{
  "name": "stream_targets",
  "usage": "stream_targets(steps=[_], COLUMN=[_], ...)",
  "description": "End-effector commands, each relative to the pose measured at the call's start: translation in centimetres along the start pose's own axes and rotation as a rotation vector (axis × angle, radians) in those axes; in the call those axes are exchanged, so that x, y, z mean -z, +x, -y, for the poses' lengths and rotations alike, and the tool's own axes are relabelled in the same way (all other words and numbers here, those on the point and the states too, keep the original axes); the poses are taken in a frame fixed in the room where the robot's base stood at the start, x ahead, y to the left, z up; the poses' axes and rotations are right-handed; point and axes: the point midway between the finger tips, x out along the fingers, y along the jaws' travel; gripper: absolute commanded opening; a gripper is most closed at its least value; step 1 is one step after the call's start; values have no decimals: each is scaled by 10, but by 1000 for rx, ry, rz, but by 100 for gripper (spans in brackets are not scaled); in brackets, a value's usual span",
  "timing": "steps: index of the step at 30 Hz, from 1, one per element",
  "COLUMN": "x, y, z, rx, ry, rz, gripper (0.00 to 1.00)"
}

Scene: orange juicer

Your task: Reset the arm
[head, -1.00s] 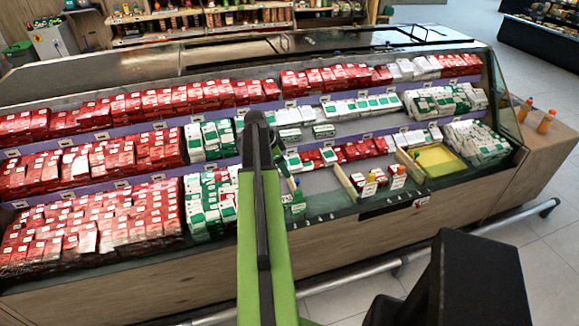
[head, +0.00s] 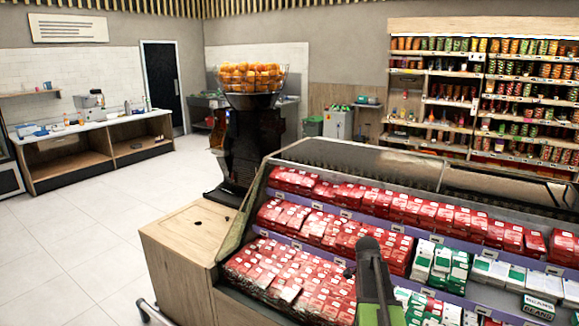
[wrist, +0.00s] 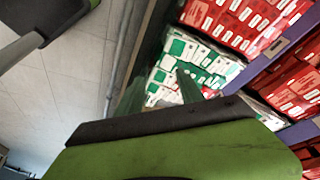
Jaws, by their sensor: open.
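My green and black arm (head: 378,290) rises from the bottom edge of the head view, in front of the refrigerated display case (head: 228,240). In the wrist view, green parts with dark grey edges show at the upper left and along the bottom; between them my gripper (wrist: 95,80) is open, and nothing is seen held in it. White-and-green cartons (wrist: 185,65) and red cartons (wrist: 240,18) lie beyond it. In the head view the arm's far end overlaps the rows of red cartons (head: 300,275); I cannot tell how close it is to them.
A black juicer (head: 255,140) topped with a basket of oranges (head: 250,76) stands behind the case's left end. A wooden counter end (head: 185,240) adjoins the case. Pale tiled floor (head: 80,240) is free at left. A back counter (head: 95,150) and stocked shelves (head: 500,90) line the walls.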

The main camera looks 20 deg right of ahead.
Motion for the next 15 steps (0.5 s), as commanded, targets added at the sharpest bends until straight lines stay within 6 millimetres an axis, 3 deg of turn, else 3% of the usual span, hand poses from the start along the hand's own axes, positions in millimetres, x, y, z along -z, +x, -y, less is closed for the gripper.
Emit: stream_targets(steps=[1,3,9,13,15], x=[-47,-105,-249,-320,-330], y=[-14,-32,-75,-95,-97], z=[1,1,-34,-80,-97], rx=[23,52,131,191,223], ry=[-102,-257,-757,-1158,-1351], rz=[15,41,114,171,200], gripper=[45,45,45,45,45])
